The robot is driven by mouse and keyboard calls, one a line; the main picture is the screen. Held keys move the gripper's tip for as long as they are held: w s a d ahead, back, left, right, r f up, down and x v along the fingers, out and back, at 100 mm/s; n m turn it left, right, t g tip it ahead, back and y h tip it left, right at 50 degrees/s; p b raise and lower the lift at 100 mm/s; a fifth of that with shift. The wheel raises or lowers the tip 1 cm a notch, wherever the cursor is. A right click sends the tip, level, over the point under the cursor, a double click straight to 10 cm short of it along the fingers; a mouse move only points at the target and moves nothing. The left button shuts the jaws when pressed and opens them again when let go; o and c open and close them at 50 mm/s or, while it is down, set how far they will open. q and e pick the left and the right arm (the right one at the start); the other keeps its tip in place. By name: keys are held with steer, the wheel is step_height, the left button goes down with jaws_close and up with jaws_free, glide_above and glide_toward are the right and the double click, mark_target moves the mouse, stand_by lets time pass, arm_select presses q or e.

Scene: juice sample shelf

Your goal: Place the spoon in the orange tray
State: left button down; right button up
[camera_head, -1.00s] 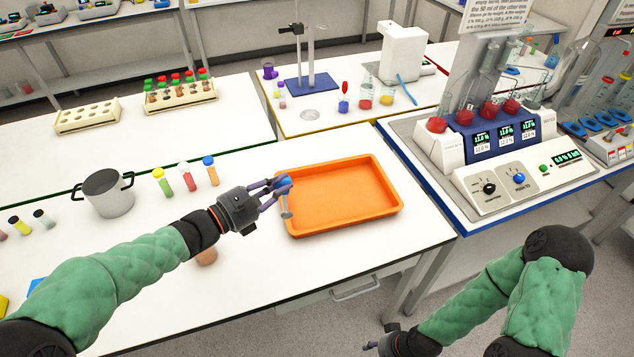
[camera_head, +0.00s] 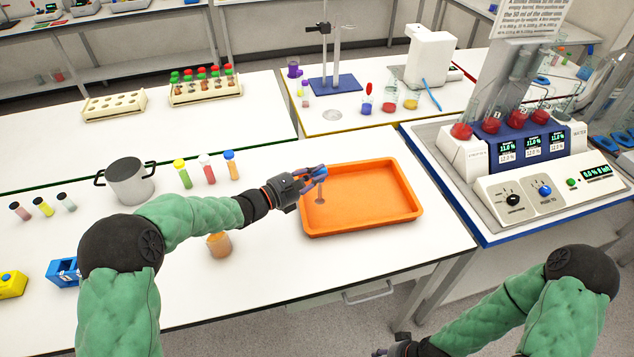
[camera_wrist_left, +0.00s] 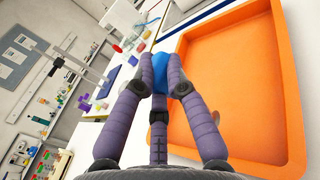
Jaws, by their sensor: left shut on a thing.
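The orange tray (camera_head: 365,205) lies on the white bench and is empty inside. It fills the right of the left wrist view (camera_wrist_left: 235,90). My left gripper (camera_head: 317,176) is shut on the spoon (camera_head: 320,194), above the left part of the tray. The spoon has a blue upper end between the fingers and a greyish lower end hanging down.
A brown-orange jar (camera_head: 219,244) stands left of the tray, near my left forearm. A pot (camera_head: 130,182) and several capped vials (camera_head: 206,170) stand farther left. A blue-edged device station (camera_head: 530,160) is to the right.

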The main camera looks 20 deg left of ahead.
mark_target(320, 188)
arm_select(q)
steer(key=shift+w+f, duration=0.15)
steer(key=shift+f, duration=1.6)
steer(key=shift+b, duration=0.3)
steer(key=shift+f, duration=0.2)
steer(key=c, duration=1.3)
jaws_free()
steer(key=shift+r, duration=0.1)
